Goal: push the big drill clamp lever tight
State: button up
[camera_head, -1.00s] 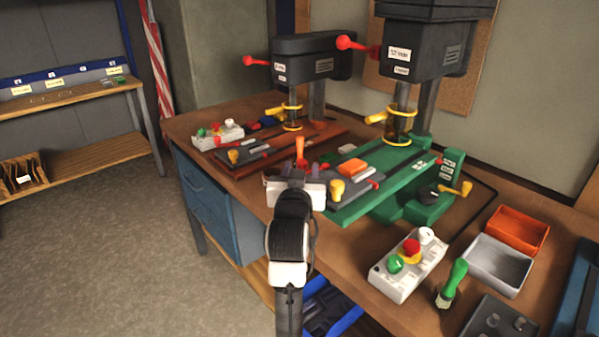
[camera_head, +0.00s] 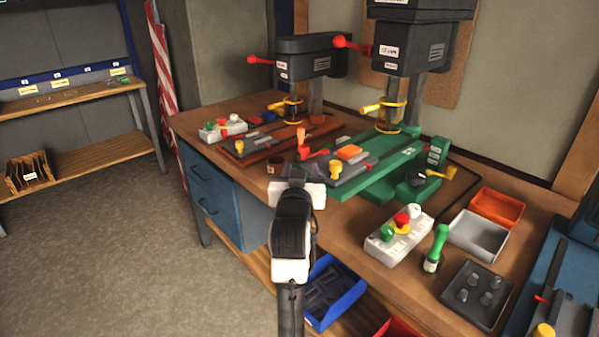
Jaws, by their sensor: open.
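The big drill (camera_head: 409,60) stands at the back right on a green base (camera_head: 372,176). A dark grey vise (camera_head: 352,172) with a yellow knob lies on that base. At the vise's far left end, a lever with an upright orange handle (camera_head: 300,138) and a red foot (camera_head: 314,154) stands up; it looks like the clamp lever. My gripper (camera_head: 297,172) is open, in front of the lever and left of the vise. Its dark fingers are partly hidden by its white hand, and I cannot tell whether they touch anything.
A smaller drill (camera_head: 308,60) with a brown base stands further left. A white button box (camera_head: 398,237), a green-handled brush (camera_head: 437,247), a grey bin (camera_head: 478,236) and an orange bin (camera_head: 497,208) occupy the right bench. A blue bin (camera_head: 334,291) is below the bench edge.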

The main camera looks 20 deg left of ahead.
jog(key=shift+s, duration=0.1)
jog(key=shift+f, duration=0.1)
jog(key=shift+c, duration=0.4)
jog(key=shift+a+f, duration=0.1)
jog(key=shift+c, duration=1.1)
jog(key=w+a+f+n+h+b, duration=0.1)
jog(key=w+a+n+h+b, duration=0.1)
jog(key=a, duration=0.1)
jog(key=w+a+f+n+h+b, duration=0.1)
jog(key=n+b, duration=0.1)
jog(key=shift+w+a+f, duration=0.2)
jog(key=shift+w+f, duration=0.05)
jog(key=shift+f, duration=0.05)
grip_shut()
jog(key=a+r+n+h+b, duration=0.2)
jog(key=a+n+h+b, duration=0.2)
jog(key=a+n+h, duration=0.3)
jog(key=shift+y, duration=0.3)
jog(key=shift+w+d+r+p, duration=0.1)
jog(key=shift+w+d+p, duration=0.65)
jog(key=shift+w, duration=0.45)
jog(key=shift+w+d+r+p, duration=0.1)
jog(key=shift+w+d+p, duration=0.45)
jog(key=shift+w+d, duration=0.55)
jog(key=shift+w+d+r+p, duration=0.1)
jog(key=shift+w+d+p, duration=0.6)
jog(key=shift+w, duration=0.55)
